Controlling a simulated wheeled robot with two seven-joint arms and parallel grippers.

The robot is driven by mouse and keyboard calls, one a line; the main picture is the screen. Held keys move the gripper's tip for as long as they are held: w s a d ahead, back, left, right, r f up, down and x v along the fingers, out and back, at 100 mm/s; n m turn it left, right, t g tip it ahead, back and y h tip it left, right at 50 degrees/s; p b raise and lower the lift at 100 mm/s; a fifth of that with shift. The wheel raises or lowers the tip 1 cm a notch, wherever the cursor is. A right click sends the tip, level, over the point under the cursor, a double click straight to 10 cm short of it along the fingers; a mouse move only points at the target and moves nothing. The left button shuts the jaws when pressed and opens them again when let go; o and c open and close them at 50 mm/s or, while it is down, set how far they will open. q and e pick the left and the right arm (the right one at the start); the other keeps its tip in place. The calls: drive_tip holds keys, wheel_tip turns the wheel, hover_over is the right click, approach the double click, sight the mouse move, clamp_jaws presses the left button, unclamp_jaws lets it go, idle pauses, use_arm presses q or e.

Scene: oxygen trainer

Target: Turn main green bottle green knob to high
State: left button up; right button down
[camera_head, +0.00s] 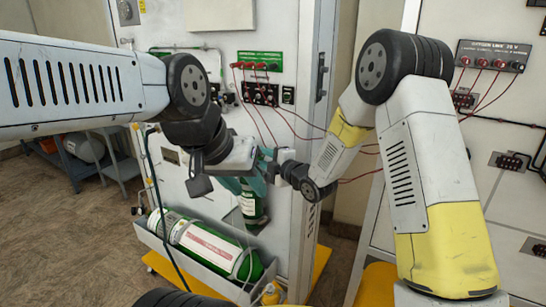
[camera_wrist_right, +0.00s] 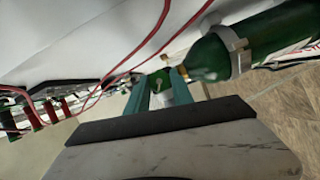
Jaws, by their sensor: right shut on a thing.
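A green bottle (camera_head: 262,221) stands upright against the panel in the head view, its top hidden behind my grippers. In the right wrist view the green bottle (camera_wrist_right: 270,42) runs to the upper right, with a pale clamp around it. A small green knob (camera_wrist_right: 159,82) shows between the teal fingers of my right gripper (camera_wrist_right: 168,88), which is shut on it. In the head view my right gripper (camera_head: 268,166) is at the bottle's top. My left gripper (camera_head: 238,184) is close beside it on the left; its fingers are partly hidden and their opening is unclear.
A second green bottle (camera_head: 205,243) lies in a grey tray (camera_head: 187,262) below. Red hoses (camera_head: 305,130) hang from the panel's connectors (camera_head: 259,93) and cross near my right arm. A blue cart (camera_head: 82,168) stands at the far left. Floor at the left is clear.

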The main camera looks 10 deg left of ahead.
drive_tip(key=n, duration=0.2)
drive_tip(key=n+t+y, duration=0.1)
drive_tip(key=n, duration=0.1)
drive_tip(key=shift+f+n, duration=0.2)
drive_tip(key=shift+n, duration=0.1)
idle(0.4)
drive_tip(key=c, duration=1.1)
unclamp_jaws()
drive_tip(key=v, duration=0.7)
drive_tip(key=shift+s+d+f, duration=0.2)
drive_tip(key=shift+s+d, duration=0.05)
drive_tip(key=shift+d, duration=0.05)
